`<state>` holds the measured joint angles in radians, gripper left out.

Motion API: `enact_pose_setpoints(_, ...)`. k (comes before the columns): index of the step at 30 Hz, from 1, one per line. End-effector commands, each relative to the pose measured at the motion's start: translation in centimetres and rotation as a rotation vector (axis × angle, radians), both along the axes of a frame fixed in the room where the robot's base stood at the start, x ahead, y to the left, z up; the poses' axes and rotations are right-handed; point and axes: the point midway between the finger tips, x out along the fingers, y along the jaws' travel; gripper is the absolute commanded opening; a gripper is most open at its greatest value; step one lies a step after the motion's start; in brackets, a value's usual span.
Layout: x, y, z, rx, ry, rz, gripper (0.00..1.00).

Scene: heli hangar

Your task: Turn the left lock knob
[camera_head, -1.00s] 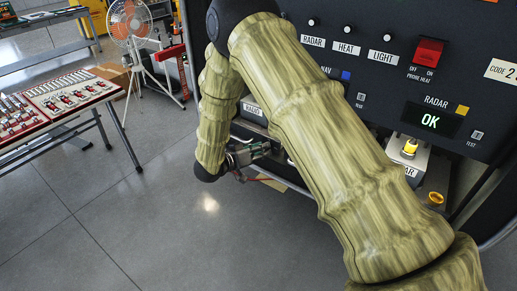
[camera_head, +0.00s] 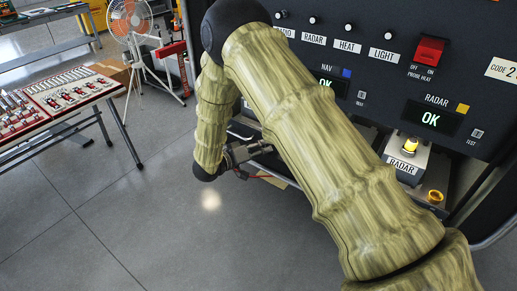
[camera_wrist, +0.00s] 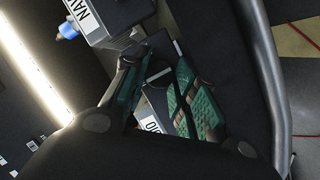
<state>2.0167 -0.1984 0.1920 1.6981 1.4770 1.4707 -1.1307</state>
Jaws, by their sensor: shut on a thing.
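My gripper (camera_head: 262,149) is low at the left part of the dark panel in the head view, partly hidden by my arm. In the wrist view, its green-padded fingers (camera_wrist: 157,76) stand around a small part in front of a grey box (camera_wrist: 156,112) whose label shows only "IO". The fingers are shut on this part, which looks like the left lock knob but is mostly hidden between them. A box labelled NAV (camera_wrist: 103,18) with a blue knob (camera_wrist: 68,30) is beside it.
The panel's RADAR display (camera_head: 431,119) and NAV display read OK. A RADAR box (camera_head: 404,165) with a yellow knob (camera_head: 411,145) stands at right. A table (camera_head: 60,103) and fan (camera_head: 130,18) are at left. The grey floor between is clear.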

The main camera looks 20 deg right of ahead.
Motion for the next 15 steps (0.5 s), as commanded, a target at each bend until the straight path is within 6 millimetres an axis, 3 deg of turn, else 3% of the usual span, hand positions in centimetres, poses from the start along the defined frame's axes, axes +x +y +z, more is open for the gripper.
enact_pose_setpoints(2,-0.08,-0.38,-0.02,-0.002,0.001,-0.005,0.04)
enact_pose_setpoints(3,-0.08,-0.38,-0.02,-0.002,0.001,-0.005,0.32)
enact_pose_setpoints(6,-0.07,-0.28,-0.03,-0.002,0.0,-0.004,0.5)
enact_pose_setpoints(15,0.03,0.1,-0.02,-0.001,0.0,0.001,0.51)
